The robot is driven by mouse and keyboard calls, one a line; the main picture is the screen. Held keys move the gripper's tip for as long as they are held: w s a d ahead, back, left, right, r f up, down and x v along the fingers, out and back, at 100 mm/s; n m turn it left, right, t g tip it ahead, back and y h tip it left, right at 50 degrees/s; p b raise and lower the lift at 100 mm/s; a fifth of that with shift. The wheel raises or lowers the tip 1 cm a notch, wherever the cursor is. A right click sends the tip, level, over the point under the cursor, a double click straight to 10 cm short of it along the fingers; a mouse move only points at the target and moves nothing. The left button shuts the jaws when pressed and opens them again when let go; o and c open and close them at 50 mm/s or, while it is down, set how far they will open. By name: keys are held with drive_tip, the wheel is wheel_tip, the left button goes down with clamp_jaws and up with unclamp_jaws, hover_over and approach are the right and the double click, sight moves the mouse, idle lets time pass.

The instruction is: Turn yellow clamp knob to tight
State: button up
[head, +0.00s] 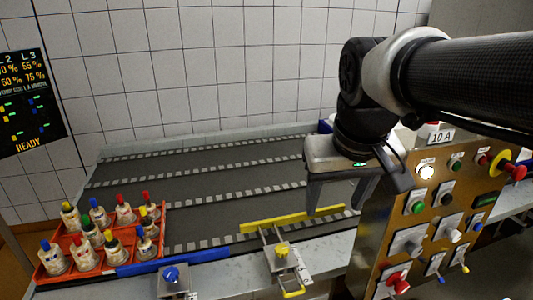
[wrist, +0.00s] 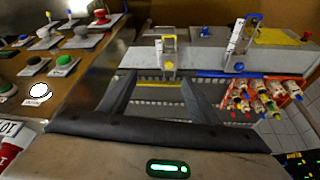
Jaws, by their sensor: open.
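The yellow clamp knob (head: 282,250) sits on a grey metal bracket (head: 284,265) at the front edge of the conveyor, below a yellow guide bar (head: 262,222). It also shows in the wrist view (wrist: 168,66), beyond my fingers and between their tips. My gripper (head: 335,208) is open and empty, above the conveyor's right part, up and to the right of the knob and apart from it. In the wrist view both fingers (wrist: 156,78) are spread. A small white scale plate (head: 303,264) stands beside the bracket; its marks are too small to read.
A blue clamp knob (head: 171,273) with a blue guide bar (head: 180,260) is to the left. An orange crate (head: 88,272) of several capped bottles stands on the left. A control panel (head: 385,215) with buttons and switches stands close on the right.

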drive_tip(key=w+a+f+g+b, duration=0.1)
drive_tip(key=w+a+f+b, duration=0.2)
drive_tip(key=w, duration=0.6)
drive_tip(key=n+g+b, duration=0.2)
drive_tip(key=g+b, duration=0.1)
drive_tip(key=b, duration=0.5)
hover_over(282, 248)
wheel_tip(282, 248, down, 21)
wheel_tip(282, 248, down, 17)
drive_tip(key=b, duration=0.4)
drive_tip(key=shift+s+r, duration=0.1)
drive_tip(key=shift+r, duration=0.1)
drive_tip(key=c, duration=1.1)
drive_tip(key=shift+o, duration=0.2)
drive_tip(key=shift+r, duration=0.1)
